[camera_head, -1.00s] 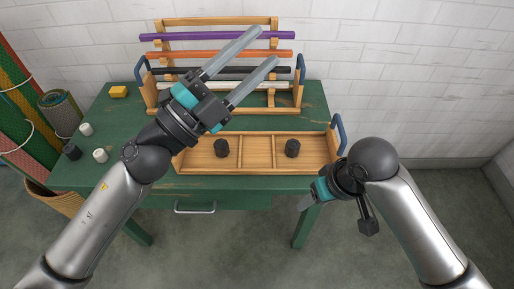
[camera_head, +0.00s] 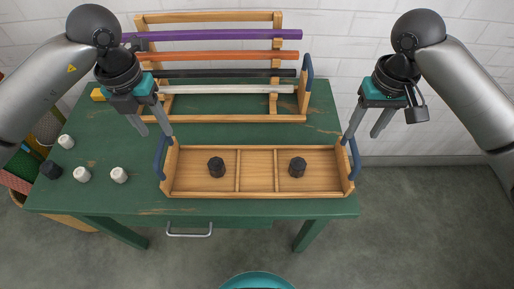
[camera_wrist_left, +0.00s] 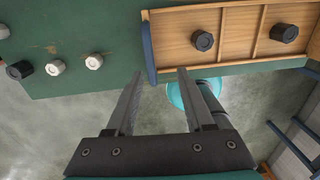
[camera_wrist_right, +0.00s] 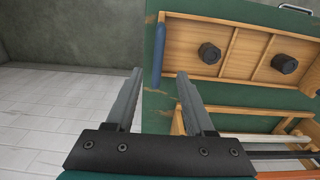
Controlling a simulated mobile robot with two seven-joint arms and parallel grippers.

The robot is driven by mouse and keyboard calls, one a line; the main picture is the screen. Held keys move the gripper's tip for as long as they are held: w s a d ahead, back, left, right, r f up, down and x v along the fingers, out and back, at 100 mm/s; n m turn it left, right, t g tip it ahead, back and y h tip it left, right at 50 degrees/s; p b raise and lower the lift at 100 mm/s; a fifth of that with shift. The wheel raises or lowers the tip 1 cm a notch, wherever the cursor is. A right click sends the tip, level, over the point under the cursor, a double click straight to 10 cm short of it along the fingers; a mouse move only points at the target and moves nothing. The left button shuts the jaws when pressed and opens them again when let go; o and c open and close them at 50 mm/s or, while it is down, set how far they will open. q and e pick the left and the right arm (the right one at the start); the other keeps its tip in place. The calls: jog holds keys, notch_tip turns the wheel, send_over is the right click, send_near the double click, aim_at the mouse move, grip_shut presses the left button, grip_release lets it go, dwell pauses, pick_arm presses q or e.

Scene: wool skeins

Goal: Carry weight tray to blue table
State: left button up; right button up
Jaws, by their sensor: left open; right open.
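The weight tray (camera_head: 207,190) is a long wooden tray with three compartments and a blue handle at each end. It lies on the green table near its front edge. One black weight (camera_head: 217,167) is in the left compartment and another black weight (camera_head: 297,167) is in the right one. My left gripper (camera_head: 157,131) is open and empty above the left handle (camera_head: 159,160). In the left wrist view this handle (camera_wrist_left: 148,48) lies ahead between the fingers. My right gripper (camera_head: 362,136) is open and empty above the right handle (camera_head: 355,158). No blue table shows.
A wooden rack (camera_head: 152,19) with purple, orange, black and white rods stands behind the tray on the green table (camera_head: 250,208). White pegs (camera_head: 82,174) and a black one (camera_head: 51,170) sit at the left. A yellow block (camera_head: 98,95) is at the back left. Floor right of the table is clear.

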aim_at(167, 159)
pick_arm(q)
jog(key=shift+w+a+r+y, duration=0.15)
jog(key=shift+w+a+y, duration=0.15)
jog(key=shift+a, duration=0.45)
pick_arm(e)
jog(key=shift+w+d+r, duration=0.15)
jog(key=shift+w+r, duration=0.05)
jog(key=shift+w, duration=0.15)
pick_arm(q)
jog(key=shift+s, duration=0.2)
pick_arm(e)
jog(key=shift+s, duration=0.2)
pick_arm(q)
jog(key=shift+d+f, duration=0.1)
jog(key=shift+f, duration=0.1)
pick_arm(e)
jog(key=shift+f, duration=0.25)
pick_arm(q)
notch_tip(167, 159, down, 15)
jog(key=shift+r, duration=0.1)
pick_arm(e)
notch_tip(167, 159, down, 15)
jog(key=shift+r, duration=0.1)
pick_arm(q)
jog(key=shift+c, duration=0.4)
pick_arm(e)
jog(key=shift+c, duration=0.4)
